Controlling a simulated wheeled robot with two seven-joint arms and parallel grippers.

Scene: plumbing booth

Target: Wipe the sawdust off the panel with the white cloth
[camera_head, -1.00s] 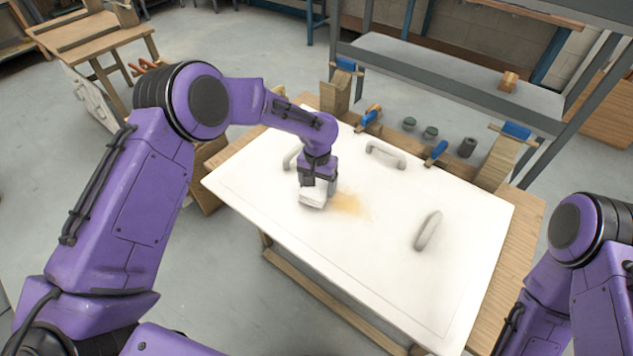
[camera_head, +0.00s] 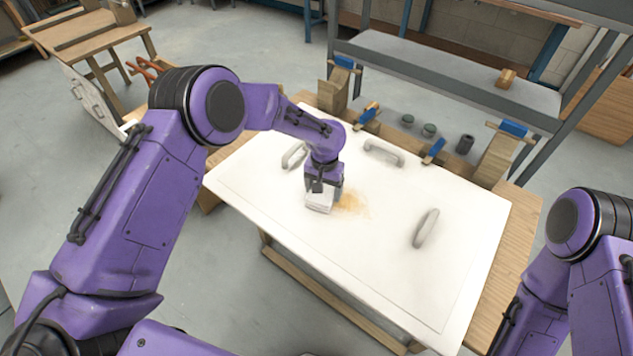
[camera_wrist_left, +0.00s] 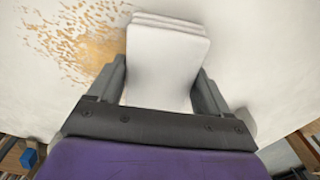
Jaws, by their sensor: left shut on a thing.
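The white panel (camera_head: 380,263) lies flat on a wooden table, with several grey handles on it. A patch of tan sawdust (camera_head: 353,203) lies near its middle, just right of my left gripper. My left gripper (camera_head: 321,192) is shut on the folded white cloth (camera_head: 319,203), low over the panel; I cannot tell if the cloth presses on it. In the left wrist view the cloth (camera_wrist_left: 166,58) sits between the fingers, and speckled sawdust (camera_wrist_left: 85,40) shows to its left. My right arm is at the right edge; its gripper is out of view.
Handles stand up from the panel: one at the back (camera_head: 384,152), one at right (camera_head: 426,228), one at left (camera_head: 294,156). Blue-topped clamps (camera_head: 433,152) and small dark-green jars (camera_head: 429,130) stand behind the panel. A grey metal shelf (camera_head: 460,82) stands beyond. The panel's front is clear.

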